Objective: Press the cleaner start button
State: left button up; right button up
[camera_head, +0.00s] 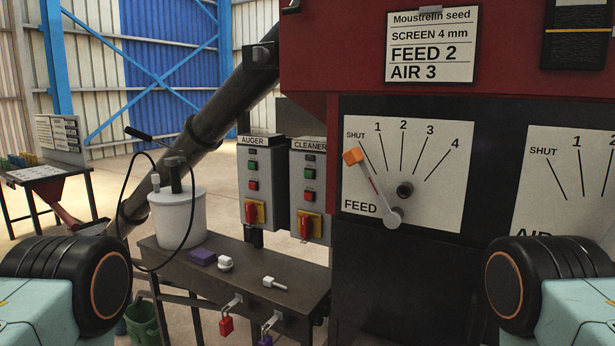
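The grey cleaner control box (297,189) hangs at the centre, labelled CLEANER. It bears a small dark indicator (310,158) at the top, a green button (309,173) below it and a red button (309,196) under that. A red rotary handle (306,227) on a yellow plate is at the bottom. The similar auger box (265,180) stands just to its left. The button labels are too small to read. Neither of my grippers is in view; only upper parts of my two arms show at the lower left and lower right.
The feed dial (430,200), with an orange-tipped lever (352,156), is right of the boxes. A thick pipe (225,110) slopes behind.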

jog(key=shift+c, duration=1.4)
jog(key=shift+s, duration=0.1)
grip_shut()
